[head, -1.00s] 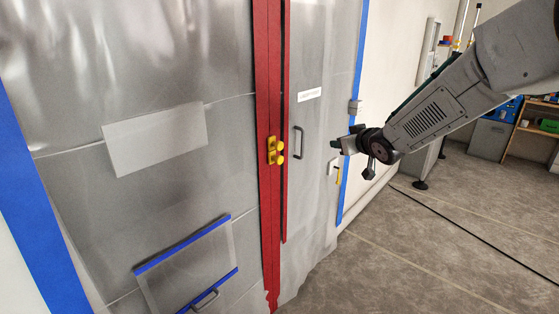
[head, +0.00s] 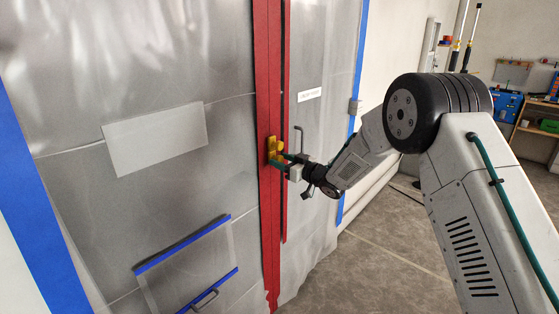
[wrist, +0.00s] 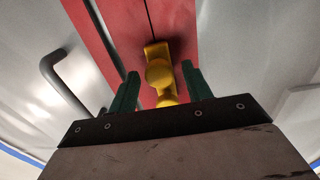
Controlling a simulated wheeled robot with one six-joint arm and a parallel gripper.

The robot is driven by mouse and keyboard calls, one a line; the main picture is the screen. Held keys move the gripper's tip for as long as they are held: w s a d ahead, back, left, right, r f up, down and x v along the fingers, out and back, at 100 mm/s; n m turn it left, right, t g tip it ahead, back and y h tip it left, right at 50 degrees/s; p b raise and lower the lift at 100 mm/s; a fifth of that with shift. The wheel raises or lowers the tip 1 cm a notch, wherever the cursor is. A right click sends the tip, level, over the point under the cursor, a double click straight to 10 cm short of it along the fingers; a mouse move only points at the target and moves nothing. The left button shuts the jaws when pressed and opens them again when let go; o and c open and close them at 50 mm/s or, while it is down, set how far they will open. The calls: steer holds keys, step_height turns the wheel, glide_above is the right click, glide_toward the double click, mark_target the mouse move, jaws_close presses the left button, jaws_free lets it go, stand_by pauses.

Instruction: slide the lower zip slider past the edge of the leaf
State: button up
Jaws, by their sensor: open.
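The red zip strip (head: 270,220) runs down the grey sheeting. Two yellow zip sliders (head: 274,145) sit on it; in the head view the lower one is mostly hidden by my gripper (head: 281,160). My gripper is open, with its green fingers at the sliders' height. In the wrist view, which looks turned over, one round yellow knob (wrist: 159,72) shows between the fingertips. A second yellow piece (wrist: 167,103) is partly hidden behind the gripper body. I cannot tell whether the fingers touch either. The leaf (head: 310,195) is right of the strip, with a red edge.
A handle (head: 298,139) and white label (head: 309,95) are on the leaf, close to my gripper. The handle also shows in the wrist view (wrist: 66,80). A blue-taped flap (head: 190,265) is low on the left sheet. Floor (head: 375,265) is open at right.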

steer(key=shift+x, duration=0.8)
